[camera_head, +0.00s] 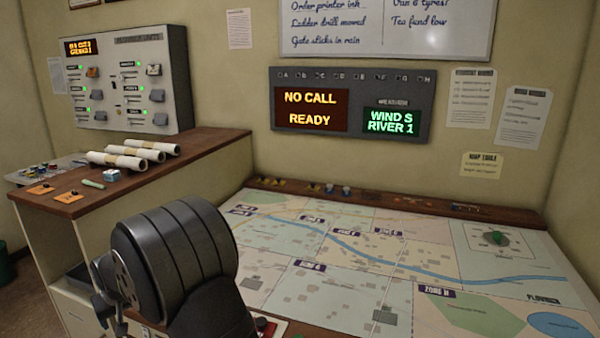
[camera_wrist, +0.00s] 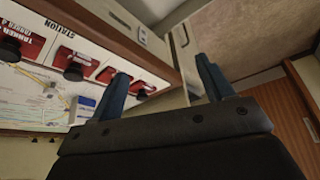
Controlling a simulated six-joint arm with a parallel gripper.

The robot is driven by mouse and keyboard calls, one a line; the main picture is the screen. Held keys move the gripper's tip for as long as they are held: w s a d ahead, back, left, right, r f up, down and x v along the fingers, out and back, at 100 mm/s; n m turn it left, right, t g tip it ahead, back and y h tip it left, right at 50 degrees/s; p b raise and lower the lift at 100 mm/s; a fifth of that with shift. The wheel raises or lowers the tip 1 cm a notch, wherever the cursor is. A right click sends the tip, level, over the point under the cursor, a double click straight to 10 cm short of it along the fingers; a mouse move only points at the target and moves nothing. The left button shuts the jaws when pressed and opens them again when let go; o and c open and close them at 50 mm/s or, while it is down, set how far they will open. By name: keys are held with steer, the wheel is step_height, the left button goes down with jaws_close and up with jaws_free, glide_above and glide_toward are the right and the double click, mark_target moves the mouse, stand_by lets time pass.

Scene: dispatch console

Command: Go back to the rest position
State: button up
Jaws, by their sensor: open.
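My gripper (camera_wrist: 165,92) shows in the wrist view with its two blue-grey fingers spread wide and nothing between them. In the head view my dark arm stands at the lower left, in front of the map table, and hides part of the table's near left edge. The fingertips cannot be made out clearly in the head view. In the wrist view the fingers are near a row of red station panels (camera_wrist: 75,62) with black knobs, and a cabinet front and floor lie beyond.
The map table (camera_head: 470,300) fills the lower right. A wooden side counter (camera_head: 150,180) holds rolled papers (camera_head: 135,155). A control panel (camera_head: 130,80) stands behind it. A wall display (camera_head: 350,108) reads "NO CALL READY" and "WIND S RIVER 1". The space over the map is clear.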

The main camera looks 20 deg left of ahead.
step_height(320, 180, up, 8)
steer(key=r, duration=0.1)
steer(key=w+d+m, duration=0.1)
steer(key=w+d, duration=0.3)
steer(key=w, duration=0.6)
steer(key=shift+w+f, duration=0.15)
steer(key=shift+w, duration=0.25)
stand_by(0.8)
